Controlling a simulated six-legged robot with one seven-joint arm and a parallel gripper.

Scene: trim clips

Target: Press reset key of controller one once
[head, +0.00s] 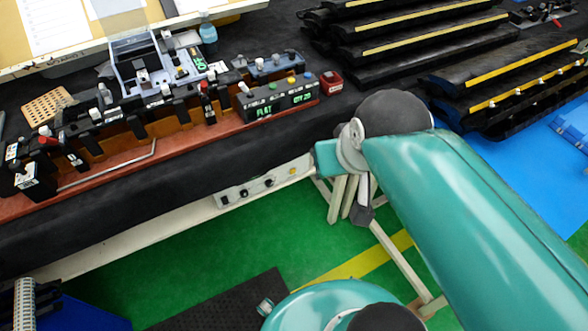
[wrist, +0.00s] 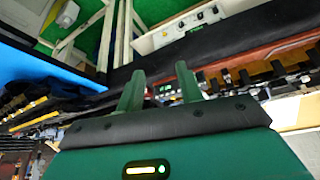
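A black controller box (head: 280,104) with green display text, apparently "FLAT" and "QTY 20", sits at the right end of the red-brown fixture in the head view. Small white, green, yellow and blue keys stand along its top; their labels are too small to read, so I cannot tell which is reset. A green display, seemingly the same box (wrist: 165,89), shows beyond my fingers in the wrist view. A second unit with a green display (head: 199,59) sits behind. My gripper (wrist: 160,82) has its two fingers apart, with nothing between them, and is clear of the keys.
The red-brown fixture (head: 140,160) with several black clamps runs along the black-topped bench. A blue bottle (head: 208,34) and a red block (head: 331,82) stand nearby. Black racks with yellow strips (head: 430,38) fill the right back. A switch panel (head: 262,183) is on the bench front.

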